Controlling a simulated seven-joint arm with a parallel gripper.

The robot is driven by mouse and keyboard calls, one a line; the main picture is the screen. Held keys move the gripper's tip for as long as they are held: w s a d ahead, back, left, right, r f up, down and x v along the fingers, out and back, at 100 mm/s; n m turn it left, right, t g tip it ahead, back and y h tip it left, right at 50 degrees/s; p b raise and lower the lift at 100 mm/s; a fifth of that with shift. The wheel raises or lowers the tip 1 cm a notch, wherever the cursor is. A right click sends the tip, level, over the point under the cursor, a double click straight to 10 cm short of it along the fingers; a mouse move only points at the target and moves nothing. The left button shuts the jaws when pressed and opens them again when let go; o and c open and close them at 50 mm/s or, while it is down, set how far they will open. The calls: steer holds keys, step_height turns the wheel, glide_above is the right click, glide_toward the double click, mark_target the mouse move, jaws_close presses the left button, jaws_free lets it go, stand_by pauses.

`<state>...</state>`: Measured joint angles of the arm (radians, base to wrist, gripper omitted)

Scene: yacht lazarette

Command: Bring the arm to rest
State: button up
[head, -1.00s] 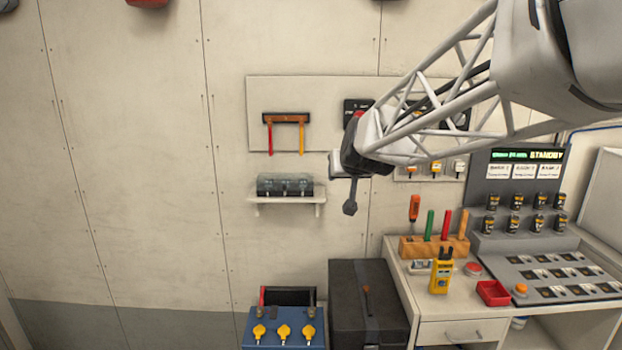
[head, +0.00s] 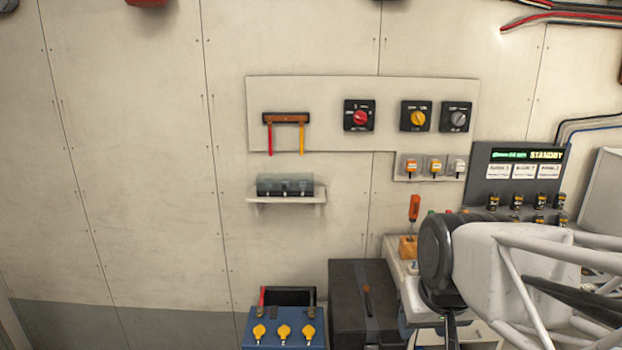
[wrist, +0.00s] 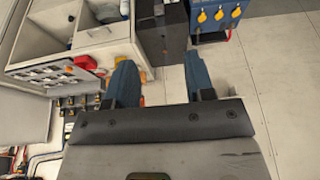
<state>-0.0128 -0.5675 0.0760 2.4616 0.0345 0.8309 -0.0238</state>
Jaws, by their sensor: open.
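My gripper (wrist: 160,62) shows in the wrist view as two blue fingers spread well apart. It is open, and nothing is between the fingers. Beyond the fingertips are the floor, the bench and the dark case. In the head view my arm comes in from the right edge, low over the bench. Its dark wrist end hangs in front of the bench's left part, and the fingers are hard to make out there. The arm hides most of the bench top and the lower console.
A console (head: 520,165) reads STANDBY behind my arm. A dark case (head: 345,300) and a blue box with yellow knobs (head: 285,325) stand left of the bench (head: 392,250). A wall panel (head: 320,95) carries rotary switches; a small shelf (head: 300,199) is below. The left wall is clear.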

steer(key=s+d+f+g, duration=0.1)
steer(key=s+f, duration=0.1)
steer(key=s, duration=0.4)
steer(key=shift+d+f+h, duration=0.15)
steer(key=shift+f+h, duration=0.15)
stand_by(1.6)
